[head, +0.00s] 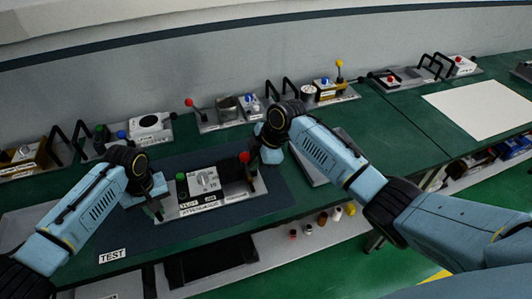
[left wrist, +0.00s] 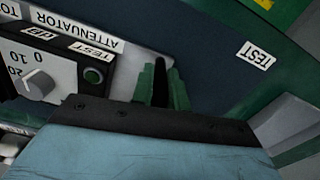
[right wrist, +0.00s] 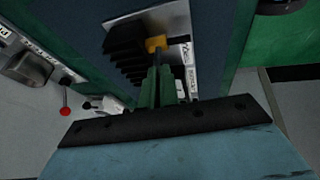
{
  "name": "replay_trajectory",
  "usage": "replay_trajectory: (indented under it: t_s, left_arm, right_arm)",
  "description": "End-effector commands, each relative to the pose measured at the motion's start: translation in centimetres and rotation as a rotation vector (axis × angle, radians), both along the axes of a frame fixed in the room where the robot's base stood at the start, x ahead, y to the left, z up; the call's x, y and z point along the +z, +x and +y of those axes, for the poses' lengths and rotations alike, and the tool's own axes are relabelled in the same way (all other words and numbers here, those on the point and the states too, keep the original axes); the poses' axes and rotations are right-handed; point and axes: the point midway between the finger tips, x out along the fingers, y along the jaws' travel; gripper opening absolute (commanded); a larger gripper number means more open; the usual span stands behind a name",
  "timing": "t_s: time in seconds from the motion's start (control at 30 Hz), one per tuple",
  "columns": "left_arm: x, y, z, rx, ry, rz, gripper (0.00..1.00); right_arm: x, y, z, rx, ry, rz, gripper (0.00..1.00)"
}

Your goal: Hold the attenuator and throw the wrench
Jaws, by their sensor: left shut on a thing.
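The attenuator (head: 205,181) is a white box with a knob and green button on a grey labelled base, lying on a dark mat. A red-balled lever (head: 244,157) stands at its right end, beside a black finned block. My left gripper (head: 157,208) is at its left end. In the left wrist view the green fingers (left wrist: 162,88) are shut on its black handle (left wrist: 159,68). My right gripper (head: 262,158) is at the lever end. In the right wrist view its fingers (right wrist: 160,88) are by the yellow part (right wrist: 155,44) beside the black block (right wrist: 126,48); their grip is unclear.
Other labelled modules with levers and black handles line the back of the green bench (head: 395,135). A white sheet (head: 485,107) lies at the right. A TEST label (head: 112,256) is on the front left. A lower shelf (head: 330,235) holds small bottles.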

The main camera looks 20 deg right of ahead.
Motion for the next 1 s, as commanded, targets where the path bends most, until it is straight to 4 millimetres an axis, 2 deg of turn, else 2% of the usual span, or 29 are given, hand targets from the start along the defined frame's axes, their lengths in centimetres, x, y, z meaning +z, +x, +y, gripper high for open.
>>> replay_trajectory:
  t_s: [0.03, 0.27, 0.63, 1.0]
  left_arm:
    - [-0.3, -0.3, -0.6, -0.006, -0.011, 0.005, 0.00]
    - [-0.3, -0.3, -0.7, -0.006, -0.011, 0.005, 0.00]
    - [-0.3, -0.3, -0.7, -0.007, -0.012, 0.004, 0.00]
    - [-0.3, -0.3, -0.7, -0.006, -0.013, 0.004, 0.00]
  right_arm:
    - [0.0, -0.2, 0.7, 0.010, 0.011, 0.003, 0.00]
    - [0.0, -0.2, 0.9, 0.012, 0.012, 0.004, 0.00]
    - [0.0, -0.5, 2.2, 0.013, 0.013, 0.003, 0.00]
    - [0.1, -0.4, 2.4, 0.012, 0.014, 0.000, 0.00]
